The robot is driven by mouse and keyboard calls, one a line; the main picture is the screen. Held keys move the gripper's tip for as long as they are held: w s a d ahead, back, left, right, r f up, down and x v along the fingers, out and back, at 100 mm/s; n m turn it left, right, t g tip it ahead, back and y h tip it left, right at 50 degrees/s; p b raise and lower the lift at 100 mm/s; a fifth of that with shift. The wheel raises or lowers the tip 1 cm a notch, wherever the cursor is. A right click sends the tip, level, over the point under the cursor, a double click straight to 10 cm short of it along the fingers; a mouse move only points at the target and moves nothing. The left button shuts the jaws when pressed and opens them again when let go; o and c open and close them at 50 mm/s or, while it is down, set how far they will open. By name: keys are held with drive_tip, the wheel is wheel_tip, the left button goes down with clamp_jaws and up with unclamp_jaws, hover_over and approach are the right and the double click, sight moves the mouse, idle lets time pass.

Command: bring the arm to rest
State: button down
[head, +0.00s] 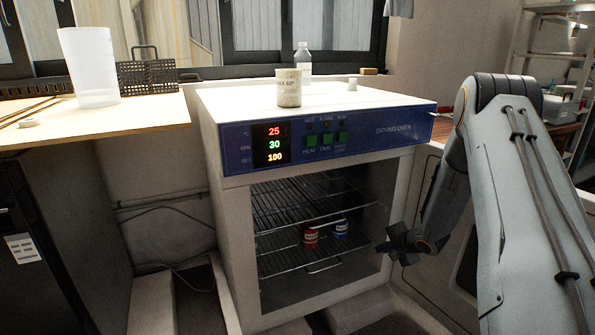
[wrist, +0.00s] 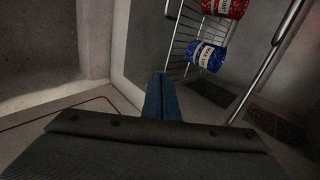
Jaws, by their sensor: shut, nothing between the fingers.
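My arm (head: 520,200) reaches down along the right of the head view and bends toward the drying oven (head: 205,150). My gripper (head: 388,246) is low, by the right edge of the oven's front. In the wrist view my gripper (wrist: 160,82) has its blue-grey fingers together, with nothing between them. Inside the oven, a red can (head: 310,234) and a blue can (head: 341,229) stand on a wire rack (head: 285,262). The red can (wrist: 224,8) and blue can (wrist: 207,55) also show in the wrist view, apart from my fingers.
A beaker (head: 288,88) and a clear bottle (head: 303,60) stand on the oven top. The oven panel (head: 325,135) shows 25, 30 and 100. A wooden worktop (head: 150,112) at left holds a white container (head: 92,65) and a black basket (head: 148,76). A shelf stands at right.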

drive_tip(key=s+a+r+n+g+h, duration=0.15)
drive_tip(key=s+a+r+n, duration=0.3)
drive_tip(key=a+r, duration=0.45)
drive_tip(key=s+a+r+n+g+h, duration=0.15)
drive_tip(key=s+a+r+n, duration=0.3)
drive_tip(key=a+r, duration=0.45)
drive_tip(key=s+a+r+n+g, duration=0.25)
drive_tip(key=s+a, duration=0.25)
drive_tip(key=s, duration=0.7)
drive_tip(key=s+a+r+n+g+y, duration=0.1)
drive_tip(key=s+a+r+n+g, duration=0.2)
drive_tip(key=s, duration=0.9)
drive_tip(key=s+a+r+n+g, duration=0.1)
drive_tip(key=s+a+r+n, duration=0.4)
drive_tip(key=s, duration=0.7)
drive_tip(key=d+r+m+p, duration=0.6)
drive_tip(key=d+r+p, duration=0.7)
drive_tip(key=p, duration=1)
wheel_tip(320, 180, up, 3)
drive_tip(key=shift+s+d+f+t+h+p, duration=0.1)
drive_tip(key=shift+s+d+t+h+p, duration=0.1)
drive_tip(key=shift+d+t+h+p, duration=0.15)
